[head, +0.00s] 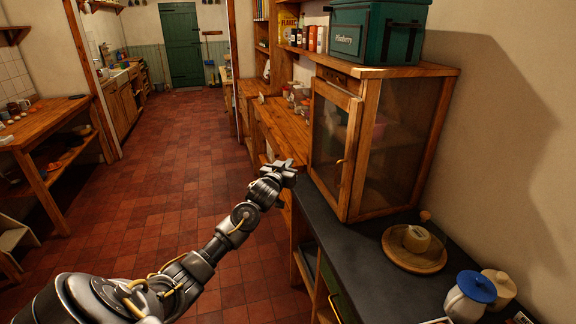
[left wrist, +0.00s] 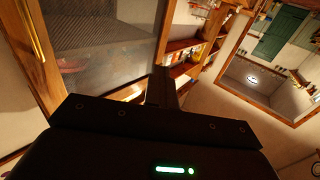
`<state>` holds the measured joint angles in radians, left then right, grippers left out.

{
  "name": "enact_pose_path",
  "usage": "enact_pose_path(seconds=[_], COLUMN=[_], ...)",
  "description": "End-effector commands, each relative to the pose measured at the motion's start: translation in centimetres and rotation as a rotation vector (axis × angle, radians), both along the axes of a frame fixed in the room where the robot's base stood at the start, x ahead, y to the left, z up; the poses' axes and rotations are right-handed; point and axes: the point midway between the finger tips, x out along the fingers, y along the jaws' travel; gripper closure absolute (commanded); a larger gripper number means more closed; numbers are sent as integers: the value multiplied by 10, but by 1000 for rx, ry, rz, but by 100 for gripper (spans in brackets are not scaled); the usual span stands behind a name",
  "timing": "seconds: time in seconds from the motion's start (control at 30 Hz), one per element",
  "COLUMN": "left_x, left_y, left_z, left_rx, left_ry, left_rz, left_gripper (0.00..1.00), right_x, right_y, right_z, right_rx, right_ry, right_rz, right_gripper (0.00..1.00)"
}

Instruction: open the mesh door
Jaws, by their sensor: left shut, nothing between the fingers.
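The mesh door (head: 329,132) is a wood-framed panel on the left-facing front of a pine cabinet (head: 414,71) on the dark counter. Its upright brass handle (head: 340,163) is on the stile nearer me. I cannot tell whether the door is fully closed or slightly ajar. My left gripper (head: 287,168) is shut and empty, in front of the door and left of the handle, apart from it. In the left wrist view the mesh door (left wrist: 105,35) and brass handle (left wrist: 34,38) lie beyond the shut fingers (left wrist: 162,85). My right gripper is out of view.
A green crate (head: 375,32) stands on the cabinet. A wooden board (head: 397,262) with a pale round item and a blue-lidded jug (head: 468,296) stand on the counter (head: 350,262). The tiled floor (head: 180,150) to the left is clear.

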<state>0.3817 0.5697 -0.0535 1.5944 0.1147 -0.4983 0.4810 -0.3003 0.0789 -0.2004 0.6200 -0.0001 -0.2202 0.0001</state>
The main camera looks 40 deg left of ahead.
Motion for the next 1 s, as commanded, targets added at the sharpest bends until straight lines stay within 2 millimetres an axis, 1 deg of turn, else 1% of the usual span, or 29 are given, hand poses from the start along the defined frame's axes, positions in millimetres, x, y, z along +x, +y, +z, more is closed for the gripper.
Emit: enact_pose_path(seconds=[0.43, 0.47, 0.5, 0.6, 0.87, 1.0], left_x=[0, 0, 0, 0, -1, -10], left_y=[0, 0, 0, 0, 0, -3], left_z=[0, 0, 0, 0, 0, -2], left_rx=[0, 0, 0, 0, 0, 0], left_ry=[0, 0, 0, 0, 0, 0], left_rz=[0, 0, 0, 0, 0, -1], left_gripper=[100, 98, 93, 82, 82, 82], right_x=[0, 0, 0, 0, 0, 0], right_y=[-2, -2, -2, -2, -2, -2], right_z=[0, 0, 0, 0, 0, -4], right_rx=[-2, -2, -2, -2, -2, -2], right_ry=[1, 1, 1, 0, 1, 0], right_rz=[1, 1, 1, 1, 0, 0], right_gripper=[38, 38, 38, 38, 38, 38])
